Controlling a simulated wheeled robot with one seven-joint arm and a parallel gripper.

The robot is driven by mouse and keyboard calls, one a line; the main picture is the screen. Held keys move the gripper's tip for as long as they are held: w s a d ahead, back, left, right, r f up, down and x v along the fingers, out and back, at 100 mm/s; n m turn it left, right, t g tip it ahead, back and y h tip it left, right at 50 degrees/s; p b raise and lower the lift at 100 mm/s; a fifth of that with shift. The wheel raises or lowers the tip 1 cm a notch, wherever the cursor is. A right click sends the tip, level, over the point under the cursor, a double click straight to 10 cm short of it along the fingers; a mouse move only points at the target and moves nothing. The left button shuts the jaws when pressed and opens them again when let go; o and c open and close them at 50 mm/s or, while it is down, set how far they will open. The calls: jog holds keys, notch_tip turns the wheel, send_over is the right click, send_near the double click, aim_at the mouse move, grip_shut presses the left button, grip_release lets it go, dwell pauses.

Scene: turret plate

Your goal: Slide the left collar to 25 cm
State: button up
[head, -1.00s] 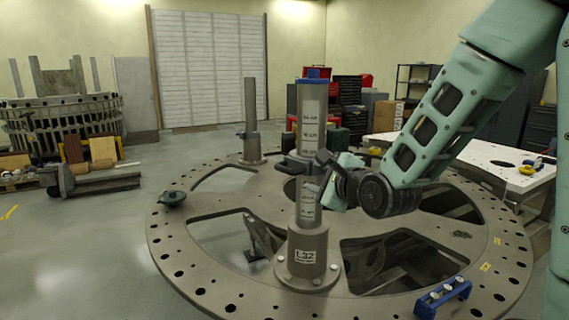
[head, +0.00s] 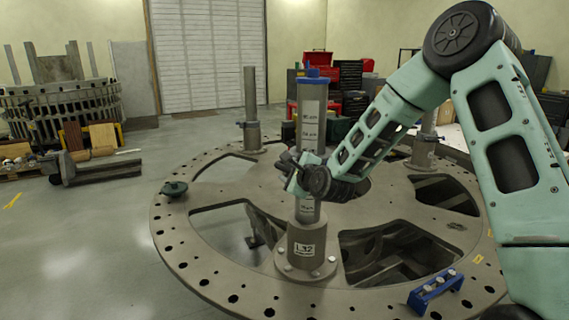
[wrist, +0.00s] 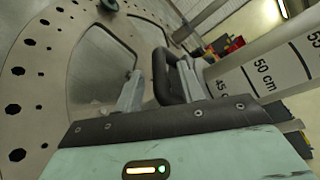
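The near post (head: 311,112) stands upright on the round plate, with a blue cap and pale scale labels. It also shows at the right in the wrist view (wrist: 285,68), marked 45, 50 cm and 55. The collar's dark handle (wrist: 163,80) stands out beside the post in the wrist view, near the 45 to 50 marks. My gripper (wrist: 160,85) has one finger on each side of this handle, with a visible gap on the left side. In the head view my gripper (head: 292,165) is at the post's mid-height and hides most of the collar.
The round plate (head: 220,185) has large openings and rim holes. A back-left post (head: 250,100) and a back-right post (head: 427,140) stand on it. A dark green knob (head: 174,187) lies at its left rim, a blue block (head: 435,291) at its front right.

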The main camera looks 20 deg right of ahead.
jog(key=shift+p+x, duration=0.35)
jog(key=shift+x, duration=0.95)
jog(key=shift+c, duration=0.3)
grip_shut()
notch_tip(320, 180, down, 21)
jog(key=b, duration=1.9)
jog(key=shift+r+b, duration=0.2)
jog(key=shift+b, duration=0.15)
jog(key=shift+s+a+f, duration=0.1)
jog(key=shift+s, duration=0.05)
jog(key=shift+c, duration=0.2)
grip_release()
jog(key=shift+o, duration=0.5)
